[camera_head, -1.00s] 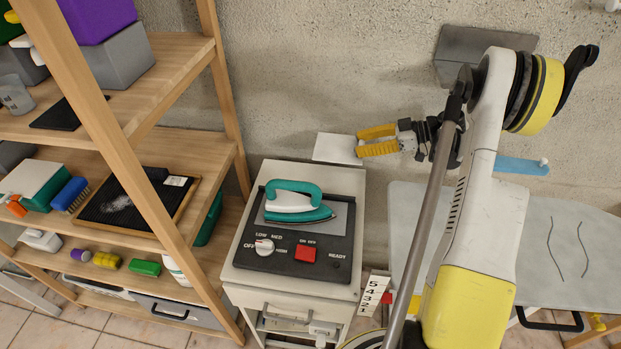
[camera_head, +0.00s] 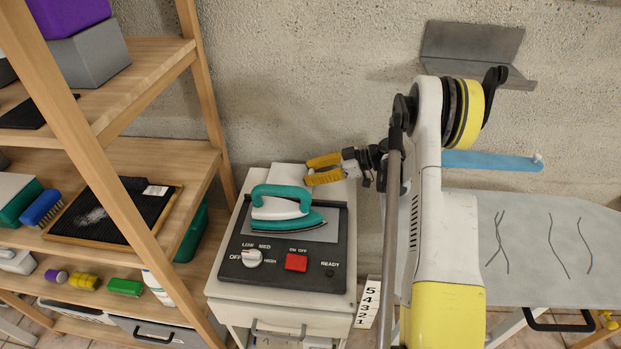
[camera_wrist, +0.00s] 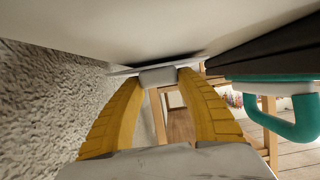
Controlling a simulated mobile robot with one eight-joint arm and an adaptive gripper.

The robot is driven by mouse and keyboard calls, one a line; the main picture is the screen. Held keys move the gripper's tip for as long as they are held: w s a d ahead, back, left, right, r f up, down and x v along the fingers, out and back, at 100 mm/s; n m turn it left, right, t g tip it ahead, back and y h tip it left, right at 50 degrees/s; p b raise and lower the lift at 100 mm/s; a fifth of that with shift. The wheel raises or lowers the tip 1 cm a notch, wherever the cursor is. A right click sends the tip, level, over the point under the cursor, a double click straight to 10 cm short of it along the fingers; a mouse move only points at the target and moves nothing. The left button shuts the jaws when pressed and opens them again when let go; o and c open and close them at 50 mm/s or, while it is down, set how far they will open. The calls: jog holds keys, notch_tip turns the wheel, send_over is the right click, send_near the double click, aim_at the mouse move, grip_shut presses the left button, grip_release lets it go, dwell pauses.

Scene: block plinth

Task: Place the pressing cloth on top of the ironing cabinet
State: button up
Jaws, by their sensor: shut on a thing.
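The pressing cloth (camera_head: 288,176) is a flat, pale square over the back of the ironing cabinet's top, behind the iron. My gripper (camera_head: 309,170) has yellow fingers and is shut on the cloth's right side, at the cabinet's back right corner. The white ironing cabinet (camera_head: 341,303) carries a black control panel. In the wrist view the yellow fingers (camera_wrist: 158,77) close on a pale piece, and a thin, pale sheet edge (camera_wrist: 122,73) shows beyond them. A pale surface lies very close to them. I cannot tell whether the cloth touches the cabinet top.
A teal iron (camera_head: 283,206) stands on the panel just in front of the cloth; its handle (camera_wrist: 296,118) shows in the wrist view. A wooden shelf (camera_head: 165,165) stands close on the left. An ironing board (camera_head: 545,240) is at the right. The wall is right behind.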

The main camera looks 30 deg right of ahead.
jog(key=shift+f, duration=0.3)
jog(key=o, duration=1.1)
